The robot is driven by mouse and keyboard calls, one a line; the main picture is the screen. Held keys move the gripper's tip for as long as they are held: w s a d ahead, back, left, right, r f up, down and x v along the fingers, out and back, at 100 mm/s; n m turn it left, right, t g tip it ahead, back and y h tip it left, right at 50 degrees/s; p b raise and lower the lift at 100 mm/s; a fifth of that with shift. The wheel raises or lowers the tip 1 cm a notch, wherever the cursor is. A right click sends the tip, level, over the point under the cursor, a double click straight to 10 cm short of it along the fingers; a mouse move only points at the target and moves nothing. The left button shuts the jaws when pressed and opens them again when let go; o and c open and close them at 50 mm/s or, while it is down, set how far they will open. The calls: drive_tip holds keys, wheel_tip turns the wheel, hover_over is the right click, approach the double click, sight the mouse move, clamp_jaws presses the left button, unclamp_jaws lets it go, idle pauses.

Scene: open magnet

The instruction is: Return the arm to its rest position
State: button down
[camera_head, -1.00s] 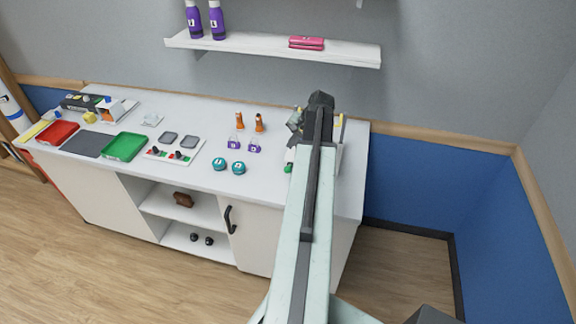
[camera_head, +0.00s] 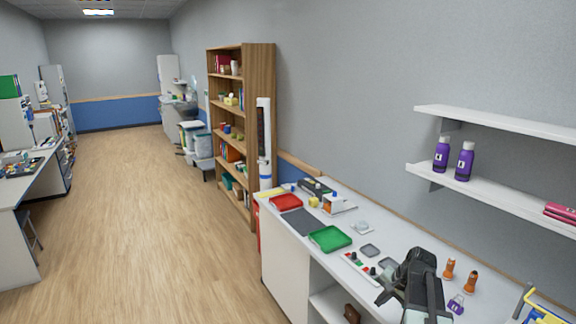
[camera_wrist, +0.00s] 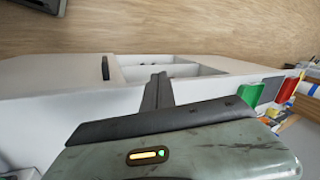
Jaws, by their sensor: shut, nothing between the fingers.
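My gripper (camera_wrist: 157,92) shows in the wrist view as two dark fingers pressed together with nothing between them. In the head view the dark end of my arm (camera_head: 420,278) is at the lower right, in front of the white counter (camera_head: 283,243). Its fingertips are hard to make out there. In the wrist view the fingers point towards the counter's open cabinet shelves (camera_wrist: 180,71), and I see no contact.
A green tray (camera_head: 330,238), a red tray (camera_head: 286,202) and small orange bottles (camera_head: 470,282) stand on the counter. Purple bottles (camera_head: 464,161) stand on a wall shelf (camera_head: 500,197). A wooden bookcase (camera_head: 258,140) stands beyond. The floor (camera_head: 150,220) at left is clear.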

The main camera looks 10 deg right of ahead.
drive_tip(key=w+a+f+n+g+b, duration=0.1)
drive_tip(key=a+n, duration=0.1)
drive_tip(key=a, duration=0.6)
drive_tip(key=w+a+f+n, duration=0.1)
drive_tip(key=a+f+n, duration=0.1)
drive_tip(key=a, duration=0.6)
drive_tip(key=s+a+f+n+g+b, duration=0.1)
drive_tip(key=s+a+n, duration=0.1)
drive_tip(key=a, duration=0.6)
drive_tip(key=s+a+f+n+g+b, duration=0.1)
drive_tip(key=s+a+n, duration=0.15)
drive_tip(key=a, duration=0.45)
drive_tip(key=s+n+h, duration=0.1)
drive_tip(key=s, duration=0.1)
drive_tip(key=s+d+n+g+h, duration=0.1)
drive_tip(key=s, duration=0.1)
drive_tip(key=shift+s+d+f+n, duration=0.15)
drive_tip(key=shift+s+d+n, duration=0.05)
drive_tip(key=shift+s+n, duration=0.1)
